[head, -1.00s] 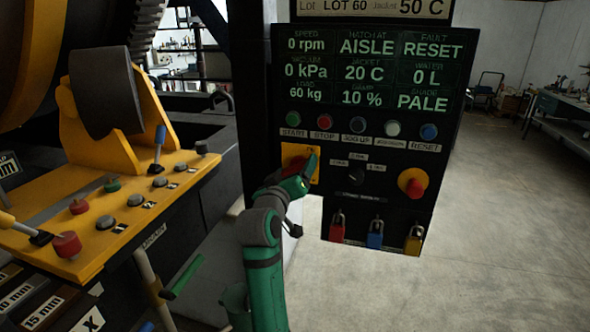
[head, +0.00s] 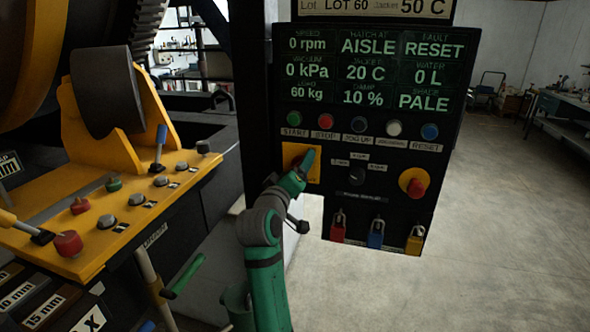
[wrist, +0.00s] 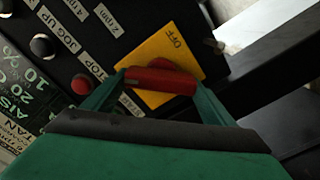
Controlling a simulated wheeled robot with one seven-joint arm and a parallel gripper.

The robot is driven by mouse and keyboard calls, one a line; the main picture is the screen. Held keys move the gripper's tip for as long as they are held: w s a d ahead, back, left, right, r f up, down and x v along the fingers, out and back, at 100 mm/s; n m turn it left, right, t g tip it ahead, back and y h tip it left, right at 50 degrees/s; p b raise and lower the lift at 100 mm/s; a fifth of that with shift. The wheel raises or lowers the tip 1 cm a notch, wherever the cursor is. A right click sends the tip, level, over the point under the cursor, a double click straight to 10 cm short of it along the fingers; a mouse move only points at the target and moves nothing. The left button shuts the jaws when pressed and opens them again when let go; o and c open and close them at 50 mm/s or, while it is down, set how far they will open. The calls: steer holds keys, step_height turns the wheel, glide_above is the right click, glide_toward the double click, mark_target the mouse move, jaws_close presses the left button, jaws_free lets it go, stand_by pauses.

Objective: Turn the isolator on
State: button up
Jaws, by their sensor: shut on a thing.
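The isolator is a yellow plate (head: 290,150) with a red handle, low on the left of the black control panel. In the wrist view the plate (wrist: 172,50) bears the word OFF near one corner. The red handle (wrist: 160,82) lies across the picture between my fingertips. My gripper (wrist: 160,86) is shut on this handle, with a green finger at each end. In the head view my gripper (head: 304,166) covers much of the plate and hides most of the handle.
A row of coloured buttons (head: 360,126) sits above the isolator. A red emergency knob (head: 416,187) on a yellow disc is to the right. Red, blue and yellow padlocks (head: 375,234) hang below. A yellow console (head: 130,205) stands at left. The floor at right is open.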

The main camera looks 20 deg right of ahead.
steer(key=o, duration=1)
steer(key=shift+o, duration=0.2)
steer(key=v, duration=1.1)
steer(key=shift+w+f, duration=0.1)
